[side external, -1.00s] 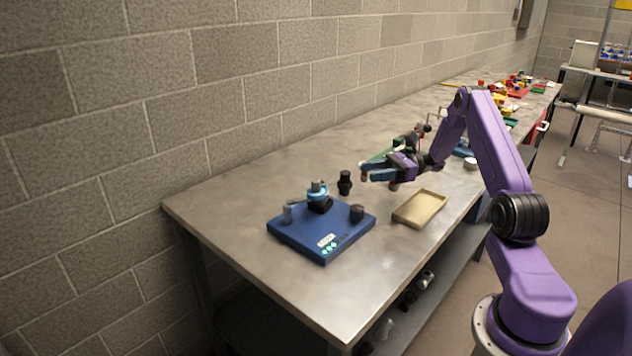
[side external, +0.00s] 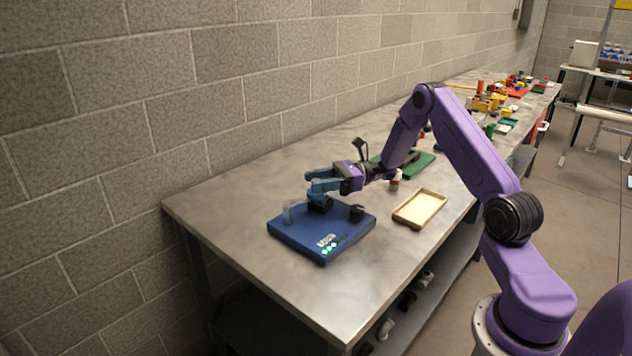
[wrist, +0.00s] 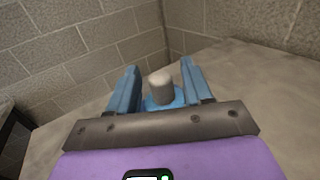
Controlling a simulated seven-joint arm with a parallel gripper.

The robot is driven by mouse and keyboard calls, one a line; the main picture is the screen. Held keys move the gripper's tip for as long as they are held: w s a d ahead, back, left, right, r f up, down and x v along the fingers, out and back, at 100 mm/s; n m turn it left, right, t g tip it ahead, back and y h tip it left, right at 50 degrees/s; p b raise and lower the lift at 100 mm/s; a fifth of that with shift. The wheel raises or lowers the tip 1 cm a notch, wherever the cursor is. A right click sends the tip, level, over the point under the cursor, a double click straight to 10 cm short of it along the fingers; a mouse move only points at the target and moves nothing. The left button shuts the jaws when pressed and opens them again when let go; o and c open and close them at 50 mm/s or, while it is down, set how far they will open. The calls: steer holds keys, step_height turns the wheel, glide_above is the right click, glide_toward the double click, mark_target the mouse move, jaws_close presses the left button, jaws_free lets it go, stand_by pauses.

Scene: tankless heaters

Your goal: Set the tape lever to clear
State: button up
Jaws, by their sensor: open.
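The blue board (side external: 300,236) lies on the near end of the metal bench. On it stands a black-based fitting (side external: 320,207) whose upper part is hidden by my gripper (side external: 318,183) in the side view. In the wrist view the fitting's grey knob (wrist: 160,87) and blue collar (wrist: 164,104) show between my two blue fingers. My gripper is open, with one finger on each side of the knob and gaps visible there. I cannot tell for certain which part is the tape lever, nor any clear marking.
A grey post (side external: 290,214) and a black knob (side external: 356,213) stand on the board beside the fitting. A tan tray (side external: 419,208) lies to the right. A green board (side external: 420,164) lies farther back. The wall borders the bench's left side.

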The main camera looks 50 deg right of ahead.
steer(key=shift+w+a, duration=0.2)
steer(key=shift+a, duration=0.2)
steer(key=shift+c, duration=0.3)
jaws_close()
steer(key=shift+s, duration=0.1)
steer(key=shift+s+a+m+t+h, duration=0.7)
steer(key=shift+m+t+h, duration=0.75)
steer(key=shift+h, duration=0.4)
steer(key=shift+s+a+m+t+h, duration=0.55)
steer(key=shift+a+m+t+h, duration=0.3)
steer(key=shift+m+t+h, duration=0.8)
steer(key=shift+s+a+m+t+h, duration=0.7)
steer(key=shift+m+t+h, duration=0.55)
steer(key=shift+h, duration=0.75)
steer(key=shift+a+m, duration=0.15)
steer(key=shift+m, duration=0.1)
